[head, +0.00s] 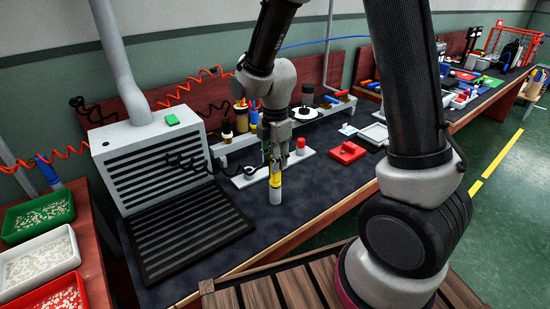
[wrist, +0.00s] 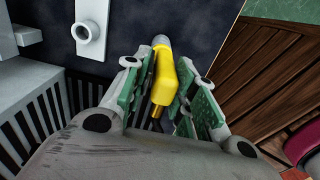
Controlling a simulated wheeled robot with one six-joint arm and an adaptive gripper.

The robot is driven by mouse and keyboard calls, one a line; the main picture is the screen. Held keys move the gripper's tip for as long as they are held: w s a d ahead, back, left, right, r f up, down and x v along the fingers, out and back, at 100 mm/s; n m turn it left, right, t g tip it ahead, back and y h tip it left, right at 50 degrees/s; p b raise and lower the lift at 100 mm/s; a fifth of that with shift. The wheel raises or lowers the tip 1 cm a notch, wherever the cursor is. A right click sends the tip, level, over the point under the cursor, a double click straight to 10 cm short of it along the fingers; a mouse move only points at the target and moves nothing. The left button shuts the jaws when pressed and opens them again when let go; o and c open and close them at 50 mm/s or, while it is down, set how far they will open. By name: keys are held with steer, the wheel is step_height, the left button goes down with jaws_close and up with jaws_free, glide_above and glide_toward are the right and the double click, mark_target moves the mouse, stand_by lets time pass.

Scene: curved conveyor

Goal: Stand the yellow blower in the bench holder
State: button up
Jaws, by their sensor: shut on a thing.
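The yellow blower (head: 275,181) hangs roughly upright below my gripper (head: 275,160) in the head view, its grey end (head: 275,197) down. In the wrist view the yellow blower (wrist: 166,80) is between the two green-padded fingers of my gripper (wrist: 165,88), which is shut on it. A white ring-shaped holder (head: 250,171) on a pale plate stands on the bench, just left of and behind the blower. The wrist view shows the holder (wrist: 90,31) at upper left, apart from the blower, with its ring empty. Whether the blower's grey end touches the bench cannot be told.
A grey slatted extraction box (head: 150,160) with a black grille (head: 185,235) stands left of the holder. A red-topped item (head: 301,146) stands to the right, a red tray (head: 347,152) beyond. Bottles and a rail line the back. The dark mat in front is clear.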

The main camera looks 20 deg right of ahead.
steer(key=shift+f, duration=0.4)
steer(key=o, duration=0.9)
steer(key=shift+o, duration=0.2)
step_height(320, 180, up, 12)
